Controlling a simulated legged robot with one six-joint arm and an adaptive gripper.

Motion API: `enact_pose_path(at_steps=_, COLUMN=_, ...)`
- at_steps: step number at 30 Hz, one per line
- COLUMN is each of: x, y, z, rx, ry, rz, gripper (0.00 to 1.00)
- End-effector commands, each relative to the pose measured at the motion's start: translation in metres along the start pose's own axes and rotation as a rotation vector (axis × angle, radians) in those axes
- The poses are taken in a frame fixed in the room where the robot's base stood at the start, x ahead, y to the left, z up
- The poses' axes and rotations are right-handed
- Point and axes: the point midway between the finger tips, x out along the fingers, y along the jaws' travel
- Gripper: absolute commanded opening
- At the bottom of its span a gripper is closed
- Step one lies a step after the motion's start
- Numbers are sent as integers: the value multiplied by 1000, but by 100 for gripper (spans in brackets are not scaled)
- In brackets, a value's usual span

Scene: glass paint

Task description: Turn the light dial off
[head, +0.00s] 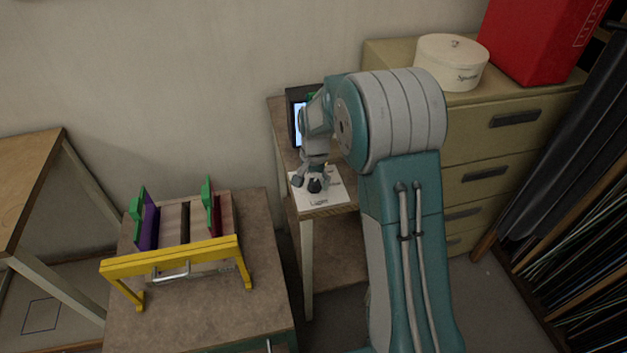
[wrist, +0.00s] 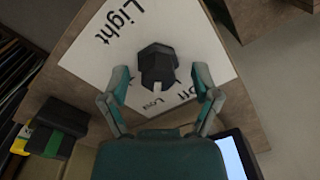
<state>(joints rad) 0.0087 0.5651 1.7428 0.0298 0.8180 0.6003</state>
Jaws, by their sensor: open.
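The light dial (wrist: 157,66) is a dark, faceted knob with a pale mark on its near side. It sits on a white plate (wrist: 205,50) printed with "Light" and partly covered words. The plate (head: 325,190) also shows in the head view, on a small wooden table. My gripper (wrist: 163,88) is open, with one finger on each side of the dial in the wrist view. I cannot tell whether the fingers touch it. In the head view my gripper (head: 314,184) is over the plate and hides most of the dial.
A screen in a dark casing (head: 295,117) stands behind the gripper. A yellow-framed rack (head: 170,257) with coloured panels stands on a table at left. A drawer cabinet (head: 490,150) at right carries a round white box (head: 450,65) and a red box (head: 535,40).

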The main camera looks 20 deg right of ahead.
Motion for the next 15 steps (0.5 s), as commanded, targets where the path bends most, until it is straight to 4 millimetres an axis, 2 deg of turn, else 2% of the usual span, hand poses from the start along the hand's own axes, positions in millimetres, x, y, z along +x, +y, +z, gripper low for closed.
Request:
enact_pose_path(at_steps=4, x=0, y=0, z=0, rx=0, ry=0, rz=0, gripper=79)
enact_pose_path(at_steps=5, x=0, y=0, z=0, rx=0, ry=0, rz=0, gripper=66)
enact_pose_path(at_steps=6, x=0, y=0, z=0, rx=0, ry=0, rz=0, gripper=48)
enact_pose_path(at_steps=8, x=0, y=0, z=0, rx=0, ry=0, rz=0, gripper=21)
enact_pose_path(at_steps=9, x=0, y=0, z=0, rx=0, ry=0, rz=0, gripper=3)
enact_pose_path(at_steps=10, x=0, y=0, z=0, rx=0, ry=0, rz=0, gripper=0)
enact_pose_path(at_steps=15, x=0, y=0, z=0, rx=-1, ry=-1, rz=0, gripper=0)
